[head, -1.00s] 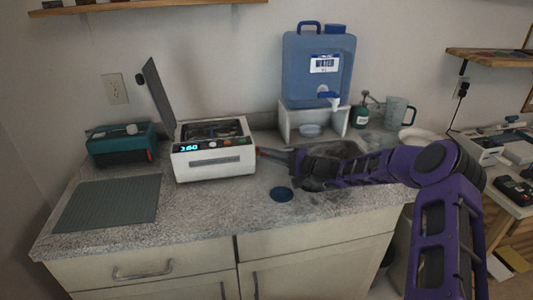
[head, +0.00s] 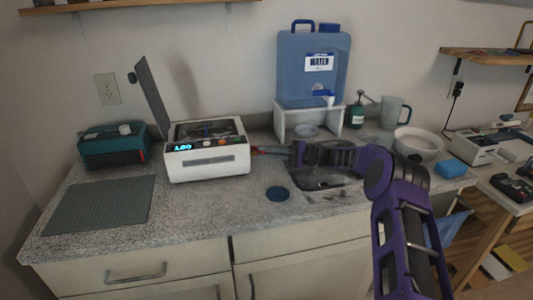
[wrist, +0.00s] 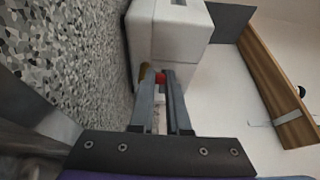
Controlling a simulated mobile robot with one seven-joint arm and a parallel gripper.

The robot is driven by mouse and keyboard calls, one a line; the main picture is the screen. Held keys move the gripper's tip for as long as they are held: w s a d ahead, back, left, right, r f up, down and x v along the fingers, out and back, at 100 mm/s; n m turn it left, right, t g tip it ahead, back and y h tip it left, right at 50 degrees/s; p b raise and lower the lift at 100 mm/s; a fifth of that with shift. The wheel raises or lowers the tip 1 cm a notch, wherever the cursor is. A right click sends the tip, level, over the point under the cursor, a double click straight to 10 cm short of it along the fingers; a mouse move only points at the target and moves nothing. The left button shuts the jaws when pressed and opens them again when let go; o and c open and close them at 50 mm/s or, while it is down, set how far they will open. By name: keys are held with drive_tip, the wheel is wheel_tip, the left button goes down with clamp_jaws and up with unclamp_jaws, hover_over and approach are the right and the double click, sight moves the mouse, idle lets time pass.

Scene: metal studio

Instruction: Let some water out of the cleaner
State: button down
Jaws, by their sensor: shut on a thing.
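The cleaner (head: 207,165) is a white box with a lit display on its front, standing on the counter with its grey lid (head: 153,97) raised. In the wrist view, the cleaner's white side (wrist: 170,35) is straight ahead. A brass-coloured fitting (wrist: 146,74) and a small red valve handle (wrist: 160,77) show at that side. My gripper (head: 268,150) reaches in from the right, at the cleaner's right side. In the wrist view my gripper (wrist: 163,84) is shut on the red handle, whose ends the fingers partly hide. No flowing water is visible.
A sink (head: 325,178) lies right of the cleaner, behind my arm. A blue water container (head: 313,85) stands on a white stand. A dark blue disc (head: 278,194) lies in front of the sink. A ribbed mat (head: 98,205) and teal box (head: 112,148) are left.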

drive_tip(key=c, duration=0.9)
unclamp_jaws()
drive_tip(key=shift+d, duration=0.1)
drive_tip(key=d, duration=0.5)
drive_tip(key=s+d, duration=0.1)
drive_tip(key=d, duration=0.5)
drive_tip(key=s+d, duration=0.1)
drive_tip(key=d, duration=0.5)
drive_tip(key=shift+s, duration=0.15)
